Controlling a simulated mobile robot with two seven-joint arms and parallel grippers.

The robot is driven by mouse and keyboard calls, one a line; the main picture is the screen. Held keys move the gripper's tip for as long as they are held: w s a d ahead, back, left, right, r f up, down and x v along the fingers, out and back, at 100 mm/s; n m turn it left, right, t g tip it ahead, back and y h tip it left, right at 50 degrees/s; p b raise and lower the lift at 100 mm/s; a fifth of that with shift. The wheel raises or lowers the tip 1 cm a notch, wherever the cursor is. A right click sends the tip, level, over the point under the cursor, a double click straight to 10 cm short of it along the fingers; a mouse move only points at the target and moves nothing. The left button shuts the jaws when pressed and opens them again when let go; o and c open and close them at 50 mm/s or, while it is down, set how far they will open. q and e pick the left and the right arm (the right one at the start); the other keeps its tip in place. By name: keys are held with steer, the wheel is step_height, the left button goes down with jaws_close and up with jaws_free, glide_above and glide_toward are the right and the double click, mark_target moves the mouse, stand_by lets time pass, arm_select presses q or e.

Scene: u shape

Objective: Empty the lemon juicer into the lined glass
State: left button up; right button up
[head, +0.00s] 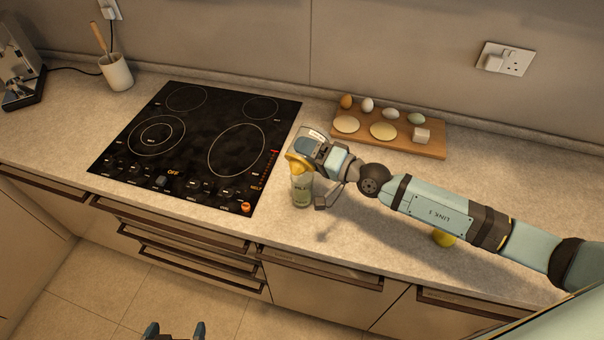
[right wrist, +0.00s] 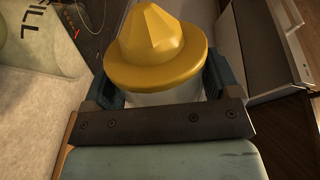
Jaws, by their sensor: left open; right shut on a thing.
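The lemon juicer has a yellow reamer top (head: 297,161) over a clear cup (head: 305,134). My right gripper (head: 318,152) is shut on it and holds it tipped, yellow part low, at the top of the lined glass (head: 302,190). The glass stands upright on the counter, with pale green content or tint low in it. In the right wrist view the yellow reamer (right wrist: 155,50) sits between my fingers, and the glass (right wrist: 40,42) shows lettering at the left. Whether anything is pouring cannot be told. My left gripper (head: 175,332) is open and empty at the bottom edge, below the counter front.
A black hob (head: 200,140) lies left of the glass. A wooden board (head: 432,148) with eggs and other pieces stands behind the arm. A yellow thing (head: 443,238), partly hidden by my right arm, lies on the counter. A utensil pot (head: 117,72) stands far left.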

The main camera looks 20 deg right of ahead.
steer(key=shift+s+a+n+p, duration=0.15)
steer(key=shift+n+p, duration=0.15)
steer(key=shift+n, duration=0.2)
steer(key=shift+s+a+n+p, duration=0.15)
steer(key=shift+n+p, duration=0.1)
steer(key=shift+n, duration=0.25)
stand_by(0.7)
steer(key=shift+s+a+n, duration=0.2)
steer(key=shift+a+n, duration=0.05)
steer(key=shift+n, duration=0.55)
stand_by(0.6)
stand_by(0.8)
